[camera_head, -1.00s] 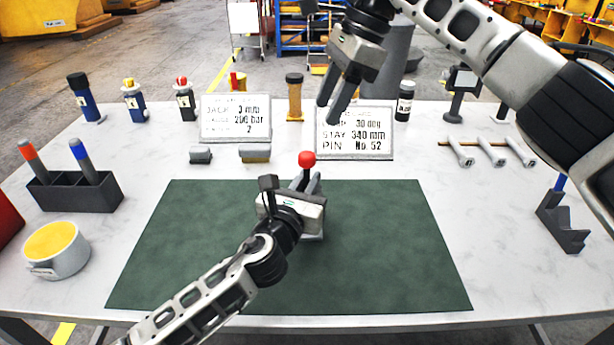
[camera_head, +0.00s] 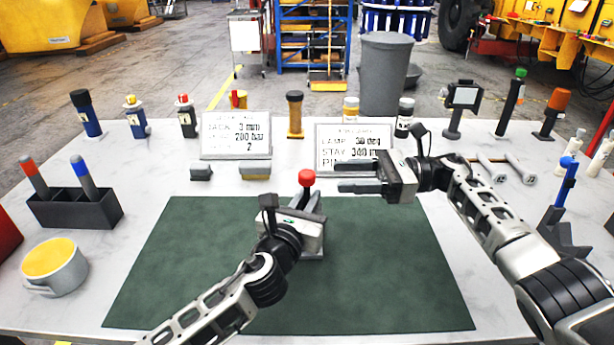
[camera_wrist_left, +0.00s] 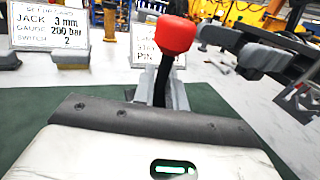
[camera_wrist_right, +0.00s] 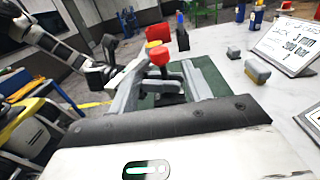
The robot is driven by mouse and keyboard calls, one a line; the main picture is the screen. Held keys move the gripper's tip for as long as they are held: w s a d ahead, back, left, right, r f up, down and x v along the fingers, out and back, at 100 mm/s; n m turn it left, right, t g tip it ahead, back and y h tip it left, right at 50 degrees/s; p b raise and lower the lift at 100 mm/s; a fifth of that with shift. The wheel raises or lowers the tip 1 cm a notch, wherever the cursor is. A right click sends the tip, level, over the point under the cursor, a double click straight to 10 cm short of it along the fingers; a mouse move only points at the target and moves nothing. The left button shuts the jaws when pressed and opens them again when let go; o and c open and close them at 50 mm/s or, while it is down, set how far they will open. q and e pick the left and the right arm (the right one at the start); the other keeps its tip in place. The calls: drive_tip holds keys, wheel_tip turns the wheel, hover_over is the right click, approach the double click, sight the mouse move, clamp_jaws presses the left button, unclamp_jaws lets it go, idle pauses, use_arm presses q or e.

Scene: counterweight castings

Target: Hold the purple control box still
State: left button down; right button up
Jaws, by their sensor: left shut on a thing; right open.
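A grey control box (camera_head: 313,254) stands on the green mat, mostly hidden by my left gripper; I see no purple on it. A dark lever with a red knob (camera_head: 307,177) rises from it, and the knob also shows in the left wrist view (camera_wrist_left: 175,36) and right wrist view (camera_wrist_right: 160,56). My left gripper (camera_head: 312,201) is shut on the control box, with its fingers close around the lever's base. My right gripper (camera_head: 337,177) is open and empty, level, fingers pointing left toward the knob. It is a little right of the lever, apart from it.
The green mat (camera_head: 215,265) is otherwise clear. Two white sign boards (camera_head: 236,133) stand behind it, the right one partly covered by my right gripper. A dark pen holder (camera_head: 75,211) and a yellow-filled cup (camera_head: 54,267) are at left. A blue-handled stand (camera_head: 562,215) is at right.

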sight(307, 177)
drive_tip(key=a, duration=0.8)
drive_tip(key=shift+s, duration=0.2)
drive_tip(key=shift+c, duration=0.3)
drive_tip(key=shift+w, duration=0.1)
clamp_jaws()
